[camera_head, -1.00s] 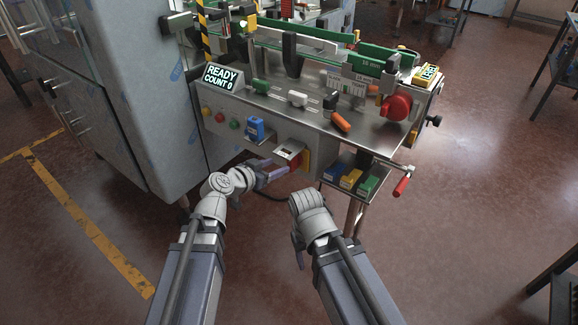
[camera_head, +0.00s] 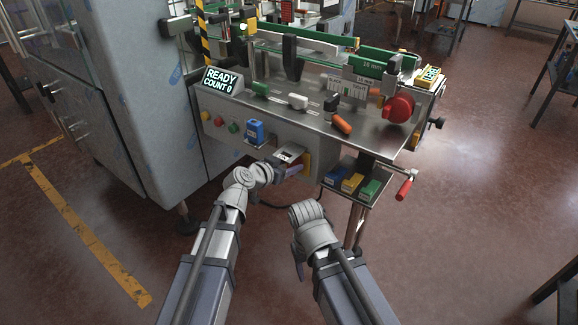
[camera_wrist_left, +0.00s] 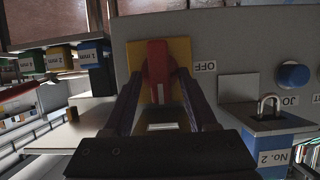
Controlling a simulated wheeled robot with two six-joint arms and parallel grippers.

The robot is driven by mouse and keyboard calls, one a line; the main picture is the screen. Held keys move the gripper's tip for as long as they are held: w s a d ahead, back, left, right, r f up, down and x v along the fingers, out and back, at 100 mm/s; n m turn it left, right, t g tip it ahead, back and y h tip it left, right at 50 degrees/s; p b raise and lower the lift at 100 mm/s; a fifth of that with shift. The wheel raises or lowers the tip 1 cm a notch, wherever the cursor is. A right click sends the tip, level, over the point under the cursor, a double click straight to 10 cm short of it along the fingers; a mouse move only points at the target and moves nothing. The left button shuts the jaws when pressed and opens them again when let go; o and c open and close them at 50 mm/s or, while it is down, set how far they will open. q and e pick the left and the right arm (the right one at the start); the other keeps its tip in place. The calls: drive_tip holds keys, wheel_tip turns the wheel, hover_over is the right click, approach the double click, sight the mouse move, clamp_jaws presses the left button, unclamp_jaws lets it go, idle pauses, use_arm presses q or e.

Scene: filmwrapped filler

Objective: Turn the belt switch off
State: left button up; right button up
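The belt switch is a red handle (camera_wrist_left: 157,72) on a yellow plate (camera_wrist_left: 181,50), with an OFF label (camera_wrist_left: 205,67) beside the plate in the left wrist view. The handle stands vertical in that view, with a pale mark near its lower end. In the head view, the yellow plate (camera_head: 307,162) is partly hidden by my left gripper (camera_head: 294,171). In the wrist view, my left gripper's fingers (camera_wrist_left: 160,85) are open, one on each side of the handle, with small gaps. My right gripper (camera_head: 299,262) hangs low, seen from behind; its opening is hidden.
A blue block (camera_head: 255,132) hangs on the panel left of the switch. A padlock (camera_wrist_left: 268,105) shows in the wrist view. A small shelf with coloured boxes (camera_head: 352,182) is right of the switch. A display (camera_head: 222,79) reads READY COUNT 0. The floor in front is clear.

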use_arm(q)
clamp_jaws()
idle(0.6)
drive_tip(key=shift+w+a+f+n+g+h+b, duration=0.1)
drive_tip(key=shift+a+f+n+g+h+b, duration=0.15)
drive_tip(key=shift+n+h+b, duration=1.35)
drive_tip(key=shift+w+a+f+n+g+h+b, duration=0.25)
drive_tip(key=shift+n+h+b, duration=0.55)
drive_tip(key=shift+n+b, duration=1.45)
drive_tip(key=shift+a+f+n+g+h+b, duration=0.1)
drive_tip(key=shift+f+n+g+h+b, duration=0.25)
drive_tip(key=shift+n+h+b, duration=1.6)
drive_tip(key=shift+r+n+y+p, duration=0.15)
drive_tip(key=shift+n+y+p, duration=0.6)
drive_tip(key=shift+n, duration=0.25)
drive_tip(key=shift+o, duration=0.5)
unclamp_jaws()
